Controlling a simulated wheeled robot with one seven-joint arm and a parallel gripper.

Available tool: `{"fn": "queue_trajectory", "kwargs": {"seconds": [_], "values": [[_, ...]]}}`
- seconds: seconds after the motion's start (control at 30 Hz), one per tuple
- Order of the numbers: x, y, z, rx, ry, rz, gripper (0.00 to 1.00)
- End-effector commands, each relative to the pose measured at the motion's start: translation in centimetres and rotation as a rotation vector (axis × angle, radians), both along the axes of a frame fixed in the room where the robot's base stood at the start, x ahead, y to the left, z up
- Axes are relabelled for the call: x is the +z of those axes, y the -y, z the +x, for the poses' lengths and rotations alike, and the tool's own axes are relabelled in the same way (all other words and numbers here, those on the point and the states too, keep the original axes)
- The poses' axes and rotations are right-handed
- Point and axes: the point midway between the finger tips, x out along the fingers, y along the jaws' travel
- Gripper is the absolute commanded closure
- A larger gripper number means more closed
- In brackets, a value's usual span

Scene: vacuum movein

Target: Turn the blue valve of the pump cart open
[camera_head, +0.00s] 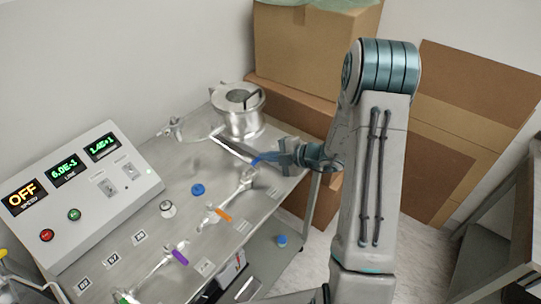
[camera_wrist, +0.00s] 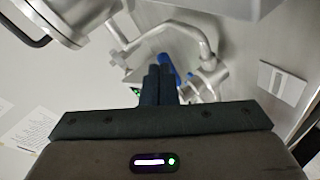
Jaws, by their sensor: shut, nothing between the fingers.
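The blue valve (camera_head: 256,161) is a small blue handle on the metal piping at the far right of the pump cart (camera_head: 185,215). In the wrist view the blue handle (camera_wrist: 169,69) shows just past my fingertips, partly hidden by them. My gripper (camera_head: 266,158) reaches in from the right, its fingers shut and empty. In the wrist view my gripper (camera_wrist: 160,72) has both fingers together beside the handle. I cannot tell whether they touch it.
Orange (camera_head: 223,215) and purple (camera_head: 179,257) valve handles sit nearer on the cart. A metal flanged vessel (camera_head: 240,110) stands behind the blue valve. A control panel (camera_head: 85,200) is at the left. Cardboard boxes (camera_head: 310,45) stand behind.

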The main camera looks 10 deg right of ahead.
Motion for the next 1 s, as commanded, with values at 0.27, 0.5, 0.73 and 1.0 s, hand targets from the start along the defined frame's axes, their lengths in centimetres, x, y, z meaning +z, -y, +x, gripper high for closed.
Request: {"fn": "queue_trajectory", "kwargs": {"seconds": [0.27, 0.5, 0.73, 1.0], "values": [[0.0, -0.5, -0.1, 0.01, 0.0, 0.006, 1.0], [0.1, -1.0, -0.8, 0.011, 0.0, 0.008, 1.0], [0.0, -1.2, -1.5, 0.008, -0.002, 0.007, 1.0], [1.5, -0.1, -2.2, 0.004, -0.001, 0.006, 1.0]]}}
